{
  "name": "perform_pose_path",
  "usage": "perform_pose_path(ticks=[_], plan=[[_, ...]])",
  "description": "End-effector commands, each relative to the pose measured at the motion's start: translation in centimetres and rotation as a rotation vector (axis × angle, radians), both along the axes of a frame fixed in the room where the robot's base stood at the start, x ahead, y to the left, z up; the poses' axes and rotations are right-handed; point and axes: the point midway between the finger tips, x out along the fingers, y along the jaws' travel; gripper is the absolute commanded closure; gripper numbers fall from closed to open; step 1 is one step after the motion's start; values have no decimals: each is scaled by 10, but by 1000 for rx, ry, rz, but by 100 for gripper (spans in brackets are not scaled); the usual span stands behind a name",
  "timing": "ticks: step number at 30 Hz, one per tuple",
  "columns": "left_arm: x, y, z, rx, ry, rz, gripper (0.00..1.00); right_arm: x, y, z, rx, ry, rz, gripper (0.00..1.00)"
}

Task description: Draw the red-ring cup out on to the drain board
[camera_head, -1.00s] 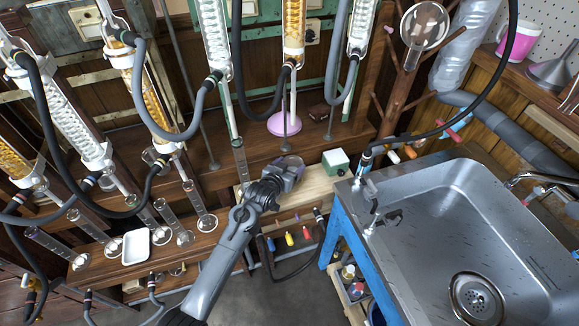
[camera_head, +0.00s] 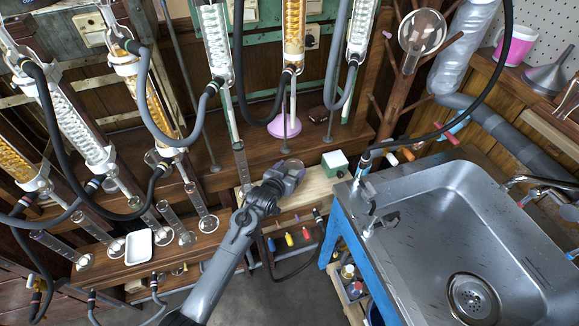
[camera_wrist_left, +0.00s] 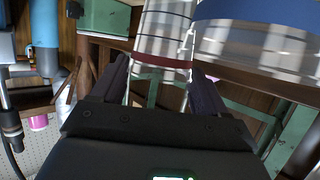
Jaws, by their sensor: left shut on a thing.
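My left gripper (camera_head: 290,172) is over the pale wooden board (camera_head: 320,186), in front of the wooden rack shelf. In the left wrist view its two dark fingers (camera_wrist_left: 158,68) are on either side of a clear vessel with a dark red band, the red-ring cup (camera_wrist_left: 160,60), and the gripper is shut on it. In the head view the cup is mostly hidden by the gripper. I cannot tell whether its base touches anything. Which surface is the drain board is not clear. My right gripper is not in view.
A vessel with a wide blue band (camera_wrist_left: 255,20) is close beside the cup. A green box (camera_head: 335,162) stands right of the gripper. A steel sink (camera_head: 470,230) on a blue frame is further right. Glass cylinders (camera_head: 207,222) and a white tray (camera_head: 138,247) are at left.

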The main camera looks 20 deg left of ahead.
Motion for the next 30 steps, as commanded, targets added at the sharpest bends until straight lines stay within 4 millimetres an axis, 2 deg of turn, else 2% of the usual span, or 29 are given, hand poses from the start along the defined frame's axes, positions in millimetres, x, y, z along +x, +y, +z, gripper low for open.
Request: perform_pose_path(ticks=[6,30], plan=[[-12,-11,4,-1,-2,-2,58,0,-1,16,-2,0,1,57],[-52,-45,3,-2,-1,-2,58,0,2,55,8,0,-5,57]])
